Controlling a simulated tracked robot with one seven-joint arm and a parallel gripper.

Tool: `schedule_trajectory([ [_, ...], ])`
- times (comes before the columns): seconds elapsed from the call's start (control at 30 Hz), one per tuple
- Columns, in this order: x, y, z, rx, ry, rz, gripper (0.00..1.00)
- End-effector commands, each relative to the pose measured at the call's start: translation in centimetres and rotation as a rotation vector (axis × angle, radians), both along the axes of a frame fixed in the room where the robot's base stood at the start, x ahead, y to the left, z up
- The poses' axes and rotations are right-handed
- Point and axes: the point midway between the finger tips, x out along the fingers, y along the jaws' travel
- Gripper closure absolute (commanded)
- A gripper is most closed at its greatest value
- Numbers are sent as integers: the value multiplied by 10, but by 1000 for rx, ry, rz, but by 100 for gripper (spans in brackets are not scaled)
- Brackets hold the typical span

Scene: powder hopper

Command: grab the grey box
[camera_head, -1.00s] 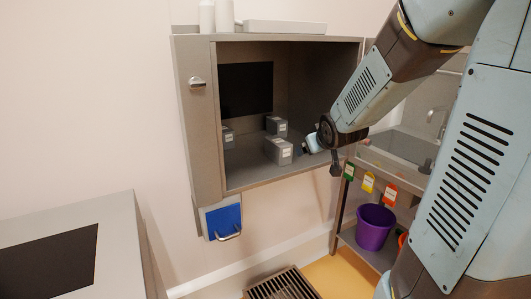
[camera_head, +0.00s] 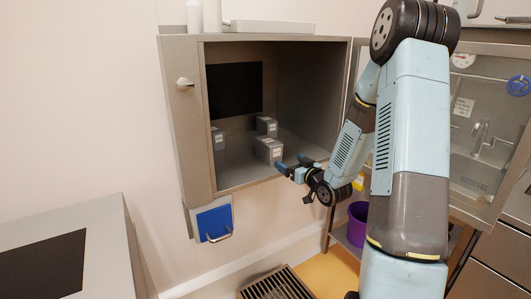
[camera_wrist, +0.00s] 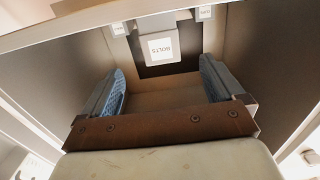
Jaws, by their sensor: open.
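Three grey boxes with white labels stand on the floor of an open metal cabinet (camera_head: 180,125). The nearest box (camera_head: 268,151) is at the front, another box (camera_head: 266,126) stands behind it, and a third box (camera_head: 217,139) is at the left, partly hidden by the cabinet's side. My gripper (camera_head: 291,164) is open and empty at the cabinet's front edge, just right of and in front of the nearest box. In the wrist view the labelled nearest box (camera_wrist: 160,49) appears beyond the gap between the blue-padded fingers (camera_wrist: 162,82), apart from them.
The cabinet's front lip and right wall lie close to my gripper. White containers (camera_head: 203,15) stand on top of the cabinet.

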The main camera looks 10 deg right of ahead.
Motion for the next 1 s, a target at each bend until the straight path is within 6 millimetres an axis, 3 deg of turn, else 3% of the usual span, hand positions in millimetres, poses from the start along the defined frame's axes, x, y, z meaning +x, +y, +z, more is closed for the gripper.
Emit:
schedule_trajectory([
  [0.17, 10, 3, -1, 14, -15, 5, 5],
  [0.5, 64, 21, -2, 13, -14, 5, 5],
  [0.87, 89, 30, -3, 13, -13, 6, 5],
  [1.0, 107, 36, -6, 13, -13, 5, 5],
])
